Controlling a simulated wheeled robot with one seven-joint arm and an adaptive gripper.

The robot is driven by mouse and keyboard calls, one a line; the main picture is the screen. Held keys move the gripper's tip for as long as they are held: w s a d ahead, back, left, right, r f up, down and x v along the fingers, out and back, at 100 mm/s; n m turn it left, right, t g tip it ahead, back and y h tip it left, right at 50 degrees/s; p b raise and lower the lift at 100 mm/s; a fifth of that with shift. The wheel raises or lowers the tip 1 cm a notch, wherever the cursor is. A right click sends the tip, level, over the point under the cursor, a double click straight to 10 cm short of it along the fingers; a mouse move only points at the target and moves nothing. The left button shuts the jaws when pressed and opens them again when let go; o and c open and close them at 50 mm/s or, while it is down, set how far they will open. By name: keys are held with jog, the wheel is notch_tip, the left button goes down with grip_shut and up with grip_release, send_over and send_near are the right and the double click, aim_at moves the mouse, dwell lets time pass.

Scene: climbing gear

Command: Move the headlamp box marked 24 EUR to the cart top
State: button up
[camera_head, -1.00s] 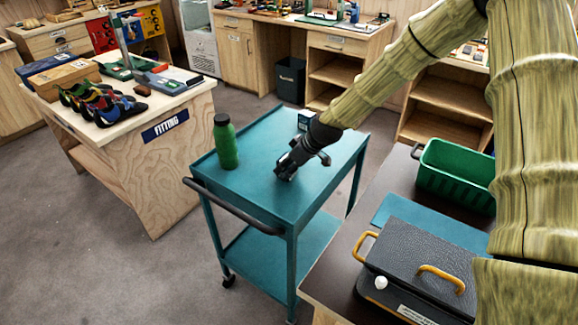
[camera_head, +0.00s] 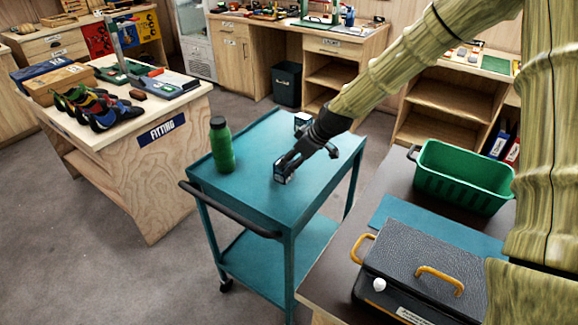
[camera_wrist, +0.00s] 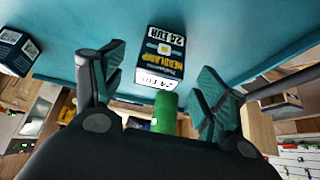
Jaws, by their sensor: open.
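The headlamp box marked 24 EUR (camera_wrist: 160,58) stands on the teal cart top (camera_head: 250,180). It appears upside down in the wrist view, with its yellow HEADLAMP lettering and price labels showing. In the head view the box (camera_head: 282,174) is small, just at the tip of my gripper (camera_head: 291,161). My gripper (camera_wrist: 161,66) is open, with one finger on each side of the box and visible gaps between them. In the head view the fingers partly hide the box.
A second small box (camera_wrist: 16,50) with a printed code stands on the cart, near its far edge in the head view (camera_head: 302,119). A green bottle (camera_head: 221,146) stands at the cart's left. The dark counter with a green crate (camera_head: 463,177) and a black case (camera_head: 420,265) is at right.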

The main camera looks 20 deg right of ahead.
jog(key=v, duration=0.6)
jog(key=shift+r+b, duration=0.25)
jog(key=shift+b, duration=0.1)
dwell(0.3)
